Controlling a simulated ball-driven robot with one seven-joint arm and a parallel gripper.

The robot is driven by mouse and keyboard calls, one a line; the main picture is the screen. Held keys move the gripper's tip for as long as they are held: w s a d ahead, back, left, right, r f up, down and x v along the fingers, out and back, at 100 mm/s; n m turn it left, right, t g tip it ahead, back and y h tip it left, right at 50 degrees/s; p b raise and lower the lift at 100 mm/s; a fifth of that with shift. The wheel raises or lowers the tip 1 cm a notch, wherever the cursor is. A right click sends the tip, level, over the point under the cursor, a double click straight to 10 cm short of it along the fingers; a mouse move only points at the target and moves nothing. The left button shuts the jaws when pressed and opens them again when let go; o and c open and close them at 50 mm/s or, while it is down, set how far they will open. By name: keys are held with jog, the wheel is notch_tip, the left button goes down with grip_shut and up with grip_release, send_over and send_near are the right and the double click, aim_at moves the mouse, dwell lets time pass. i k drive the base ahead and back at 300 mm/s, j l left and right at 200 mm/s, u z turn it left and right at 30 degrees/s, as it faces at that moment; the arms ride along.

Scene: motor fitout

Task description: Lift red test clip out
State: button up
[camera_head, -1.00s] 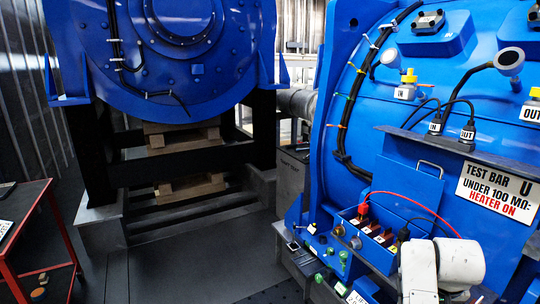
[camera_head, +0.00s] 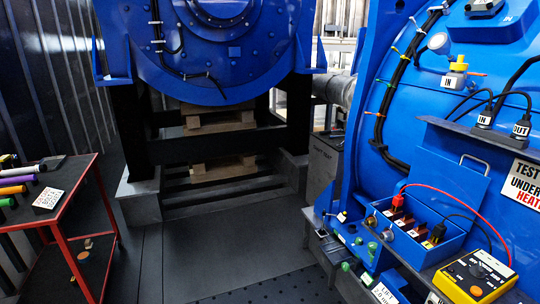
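The red test clip (camera_head: 398,201) stands at the left end of an open blue terminal box (camera_head: 372,216) on the side of the blue motor at right. A red lead (camera_head: 470,207) arcs from it toward a yellow meter (camera_head: 474,277) at the lower right. A black clip (camera_head: 437,234) with a black lead stands at the box's right end. How the red clip grips its terminal is too small to tell. My gripper is out of view.
A ledge (camera_head: 490,150) with IN and OUT plugs and cables juts out above the box. Green-capped fittings (camera_head: 372,247) line the motor's lower edge. A red-framed cart (camera_head: 72,208) with colored rolls stands at left. The grey floor (camera_head: 235,250) between is clear.

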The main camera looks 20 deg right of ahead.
aim_at(397, 200)
jog(key=i+j+z, duration=0.1)
jog(key=z, duration=0.65)
